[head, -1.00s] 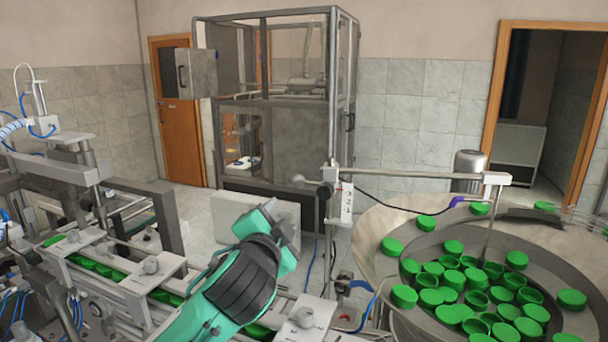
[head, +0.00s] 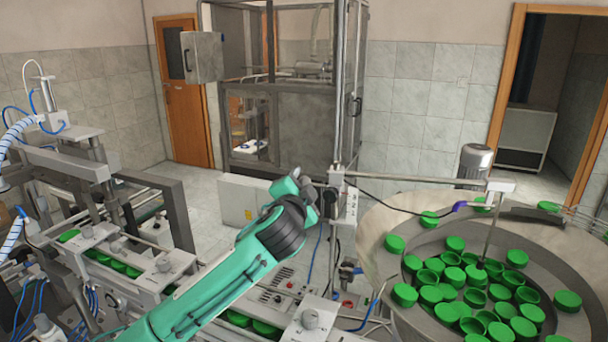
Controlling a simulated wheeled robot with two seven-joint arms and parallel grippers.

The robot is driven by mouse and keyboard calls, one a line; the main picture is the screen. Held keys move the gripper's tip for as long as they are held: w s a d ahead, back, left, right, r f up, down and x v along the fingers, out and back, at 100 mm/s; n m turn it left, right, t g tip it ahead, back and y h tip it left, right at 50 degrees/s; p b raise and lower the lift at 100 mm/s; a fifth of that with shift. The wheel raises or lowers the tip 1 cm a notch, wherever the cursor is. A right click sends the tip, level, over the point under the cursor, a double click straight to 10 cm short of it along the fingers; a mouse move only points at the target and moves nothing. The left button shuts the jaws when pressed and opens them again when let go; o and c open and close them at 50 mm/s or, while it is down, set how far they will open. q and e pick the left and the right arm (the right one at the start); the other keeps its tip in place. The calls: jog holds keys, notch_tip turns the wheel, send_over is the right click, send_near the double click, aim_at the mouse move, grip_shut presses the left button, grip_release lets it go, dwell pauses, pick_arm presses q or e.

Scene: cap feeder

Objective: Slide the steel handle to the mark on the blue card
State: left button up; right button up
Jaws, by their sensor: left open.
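My left gripper (head: 312,197), at the end of the teal arm with a black wrist band, is beside the upright steel post (head: 337,232) left of the cap bowl. It is open, but its fingers are small and partly hidden by the wrist. A dark clamp (head: 331,199) sits on the post just right of the gripper; whether they touch cannot be told. The steel handle is not clear, with at most a small round end (head: 296,172) showing behind the gripper. A pale card (head: 351,204) with dark marks hangs by the post; no blue card is distinct. My right gripper is out of view.
A steel bowl (head: 383,223) with many green caps fills the right. A horizontal rod (head: 425,181) runs from the post over it. The cap conveyor (head: 165,268) lies at left, under my arm. A white box (head: 240,203) stands on the floor behind the arm.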

pick_arm(q)
jog(key=shift+w+d+f, duration=0.1)
jog(key=shift+w+d, duration=0.05)
jog(key=shift+w, duration=0.6)
jog(key=shift+w+f, duration=0.15)
jog(key=shift+w, duration=0.1)
jog(key=shift+s, duration=0.15)
jog(key=c, duration=0.4)
grip_shut()
